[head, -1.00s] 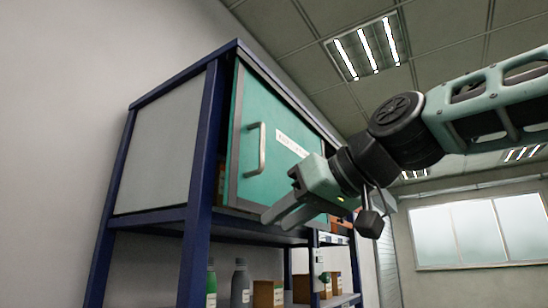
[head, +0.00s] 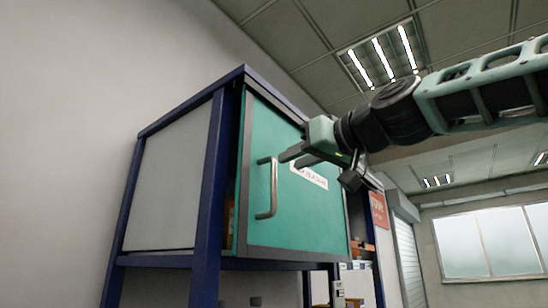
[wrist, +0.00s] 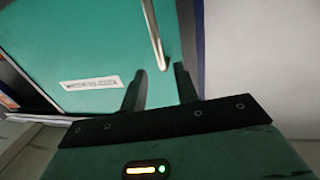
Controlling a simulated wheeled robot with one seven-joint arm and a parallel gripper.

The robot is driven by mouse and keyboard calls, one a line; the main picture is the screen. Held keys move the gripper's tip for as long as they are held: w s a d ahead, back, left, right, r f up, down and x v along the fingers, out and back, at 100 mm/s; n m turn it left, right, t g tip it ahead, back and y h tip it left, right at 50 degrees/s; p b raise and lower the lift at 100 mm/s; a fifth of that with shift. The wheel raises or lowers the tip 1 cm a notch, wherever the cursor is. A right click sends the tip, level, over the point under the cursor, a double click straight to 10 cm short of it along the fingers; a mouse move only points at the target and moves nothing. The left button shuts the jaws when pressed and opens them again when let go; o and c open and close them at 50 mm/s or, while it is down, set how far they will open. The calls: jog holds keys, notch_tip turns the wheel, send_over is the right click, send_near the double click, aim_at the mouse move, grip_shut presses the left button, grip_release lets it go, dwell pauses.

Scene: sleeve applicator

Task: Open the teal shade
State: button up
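The teal shade (head: 290,215) is a flat panel with a grey frame and a white label on the front of a blue-framed cabinet. It stands slightly out from the cabinet at its left edge, leaving a narrow dark gap. A metal bar handle (head: 266,188) stands upright near its left side; it also shows in the wrist view (wrist: 154,38). My gripper (head: 290,160) is beside the handle's upper end, on its right in the head view. In the wrist view its two fingers (wrist: 160,80) are apart with nothing between them, and the handle's end is just beyond them.
The cabinet's grey side panel (head: 165,208) and blue post (head: 213,170) are to the left of the shade. A shelf below holds small items, mostly cut off. A red sign (head: 379,209) and a window (head: 490,240) are at the right. The space before the shade is free.

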aim_at(276, 168)
jog(key=p+x, duration=0.2)
jog(key=x, duration=0.4)
jog(key=shift+r+p, duration=0.15)
jog(key=shift+p, duration=0.15)
jog(key=shift+w+a, duration=0.4)
jog(key=shift+w, duration=0.05)
grip_shut()
